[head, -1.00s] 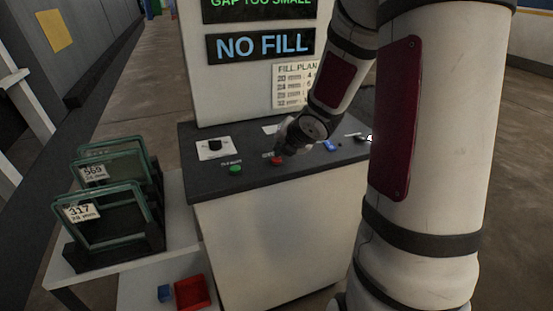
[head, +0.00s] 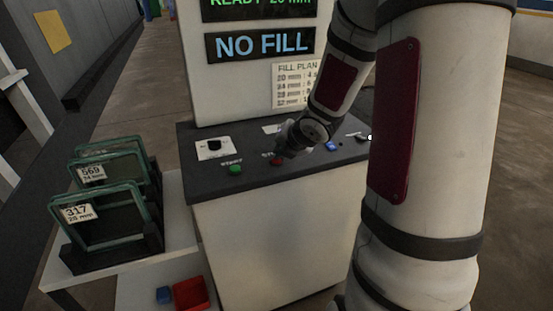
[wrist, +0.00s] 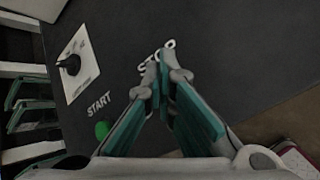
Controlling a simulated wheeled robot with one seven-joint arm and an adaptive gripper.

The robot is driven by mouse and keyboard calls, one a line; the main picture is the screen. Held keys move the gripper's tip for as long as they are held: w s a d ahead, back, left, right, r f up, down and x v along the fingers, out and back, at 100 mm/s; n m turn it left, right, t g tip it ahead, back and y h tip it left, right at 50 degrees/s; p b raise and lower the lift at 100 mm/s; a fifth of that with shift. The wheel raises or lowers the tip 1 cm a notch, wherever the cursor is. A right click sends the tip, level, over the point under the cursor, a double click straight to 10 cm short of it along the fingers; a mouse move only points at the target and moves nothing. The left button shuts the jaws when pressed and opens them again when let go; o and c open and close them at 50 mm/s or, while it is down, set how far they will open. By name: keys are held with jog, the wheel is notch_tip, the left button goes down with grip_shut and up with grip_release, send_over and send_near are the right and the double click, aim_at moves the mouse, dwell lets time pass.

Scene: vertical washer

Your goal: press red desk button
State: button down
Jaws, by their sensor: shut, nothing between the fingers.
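The red desk button (head: 277,161) sits on the dark desk top (head: 215,187), to the right of the green START button (head: 235,169). My gripper (head: 285,150) is over the red button in the head view, its fingertips at or just above it; I cannot tell whether they touch. In the wrist view my gripper (wrist: 163,62) is shut and empty, its fingertips together just below the STOP label (wrist: 157,58). The red button is hidden behind the fingers there. The green button also shows in the wrist view (wrist: 102,130).
A dial (head: 214,147) on a white plate is at the desk's left. A blue item (head: 331,146) lies right of my gripper. The screen reads NO FILL (head: 262,44). Racked frames (head: 105,210) and a red bin (head: 191,293) stand at left.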

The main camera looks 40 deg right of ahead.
jog(key=shift+r, duration=0.15)
jog(key=shift+r+p, duration=0.75)
jog(key=shift+p, duration=0.1)
notch_tip(320, 180, up, 5)
jog(key=p, duration=0.4)
jog(key=shift+p, duration=0.3)
dwell(0.7)
